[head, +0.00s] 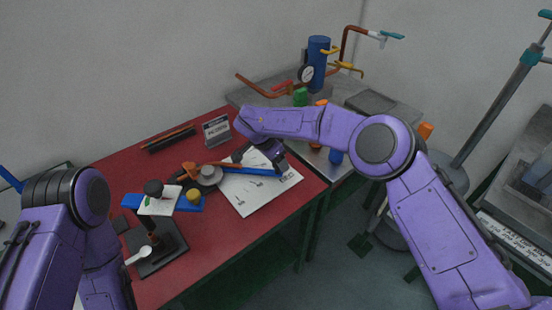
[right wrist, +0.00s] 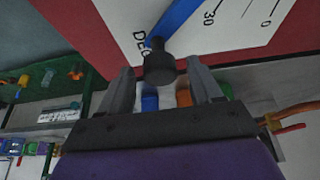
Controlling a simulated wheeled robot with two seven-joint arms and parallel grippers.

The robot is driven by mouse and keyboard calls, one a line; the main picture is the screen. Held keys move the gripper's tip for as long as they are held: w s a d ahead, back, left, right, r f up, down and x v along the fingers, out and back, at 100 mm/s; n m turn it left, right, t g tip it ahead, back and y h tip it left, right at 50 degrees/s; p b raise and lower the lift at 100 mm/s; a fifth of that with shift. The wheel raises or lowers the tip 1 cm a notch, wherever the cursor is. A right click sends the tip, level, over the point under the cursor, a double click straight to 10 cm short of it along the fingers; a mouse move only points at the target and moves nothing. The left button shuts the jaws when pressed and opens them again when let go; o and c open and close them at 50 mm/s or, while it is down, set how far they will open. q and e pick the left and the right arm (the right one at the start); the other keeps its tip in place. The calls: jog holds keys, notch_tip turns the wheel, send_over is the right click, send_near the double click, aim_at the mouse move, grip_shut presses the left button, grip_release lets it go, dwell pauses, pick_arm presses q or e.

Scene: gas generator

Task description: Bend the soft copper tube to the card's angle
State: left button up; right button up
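A bender with a grey round wheel (head: 208,175) stands on the red table. A thin copper-coloured tube (head: 226,164) appears to run by the wheel; its exact bend is too small to tell. A blue lever (head: 252,171) reaches right from the wheel over a white angle sheet (head: 254,196). The right wrist view shows the lever (right wrist: 182,17) ending in a dark knob (right wrist: 159,62), with "30" and "0" on the sheet. My right gripper (right wrist: 162,88) is open, its fingers either side of the knob with gaps showing. My left gripper is out of view; only its arm shows.
A small sign (head: 216,130) and dark bars (head: 172,139) lie at the table's back. A grey bench (head: 352,108) with copper piping and a blue cylinder (head: 317,62) stands behind right.

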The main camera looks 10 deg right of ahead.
jog(key=b+v, duration=0.1)
jog(key=v, duration=0.9)
jog(key=shift+r+b, duration=0.25)
jog(key=shift+b, duration=0.15)
jog(key=shift+a, duration=0.15)
